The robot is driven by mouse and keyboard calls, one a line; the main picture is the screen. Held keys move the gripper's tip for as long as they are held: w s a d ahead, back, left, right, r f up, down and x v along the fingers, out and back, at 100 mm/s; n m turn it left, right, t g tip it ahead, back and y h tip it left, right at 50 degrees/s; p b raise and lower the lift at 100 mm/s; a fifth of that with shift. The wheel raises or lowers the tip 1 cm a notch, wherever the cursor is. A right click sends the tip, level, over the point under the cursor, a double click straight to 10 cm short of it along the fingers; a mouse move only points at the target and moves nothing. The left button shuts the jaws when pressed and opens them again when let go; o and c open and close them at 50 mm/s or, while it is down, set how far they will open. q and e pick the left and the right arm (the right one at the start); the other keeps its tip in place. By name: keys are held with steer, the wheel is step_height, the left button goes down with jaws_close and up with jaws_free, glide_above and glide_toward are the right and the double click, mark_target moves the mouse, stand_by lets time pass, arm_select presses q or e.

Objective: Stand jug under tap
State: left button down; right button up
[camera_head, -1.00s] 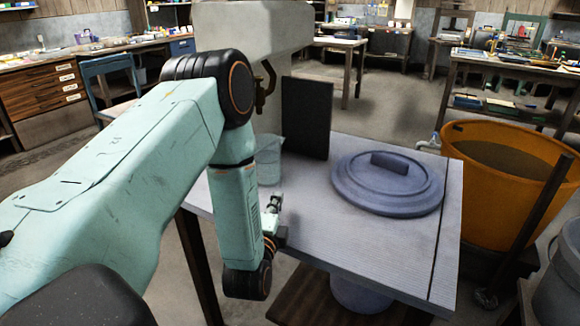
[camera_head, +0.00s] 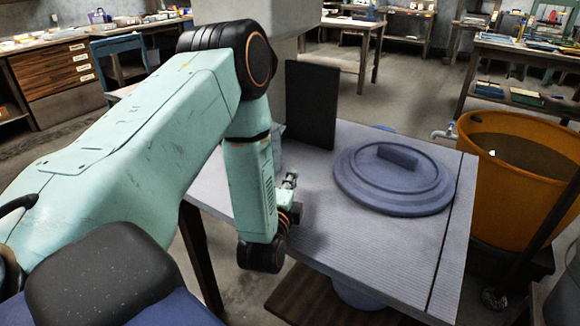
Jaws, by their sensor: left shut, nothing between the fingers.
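A translucent jug (camera_head: 277,152) stands on the grey ribbed worktop (camera_head: 330,240), mostly hidden behind my left arm; only a sliver of its right side shows. The brass tap on the pale block (camera_head: 300,15) above it is hidden by my arm now. My left gripper (camera_head: 290,180) is shut and empty, just above the worktop, in front and to the right of the jug in the picture. Whether it touches anything is unclear. My right gripper is not in view.
A dark upright panel (camera_head: 312,104) stands behind the jug. A round blue-grey lid (camera_head: 393,178) lies on the worktop to the right. An orange tub (camera_head: 490,205) with a small tap (camera_head: 443,134) stands beyond the right edge. The worktop's front is clear.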

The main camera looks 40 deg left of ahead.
mark_target(278, 158)
arm_select(q)
steer(key=b+x, duration=0.2)
steer(key=x, duration=0.7)
steer(key=shift+w+a+f+b, duration=0.1)
steer(key=shift+b, duration=0.25)
steer(key=shift+s+a, duration=1.05)
steer(key=shift+a, duration=0.1)
steer(key=shift+s+a, duration=0.2)
steer(key=shift+s, duration=0.15)
steer(key=shift+a, duration=0.1)
steer(key=shift+s, duration=0.1)
steer(key=shift+s+a+p, duration=0.2)
steer(key=shift+a+p, duration=0.1)
steer(key=shift+p, duration=0.6)
steer(key=shift+s+a+p, duration=0.35)
steer(key=shift+s+p, duration=0.05)
steer(key=shift+p, duration=0.2)
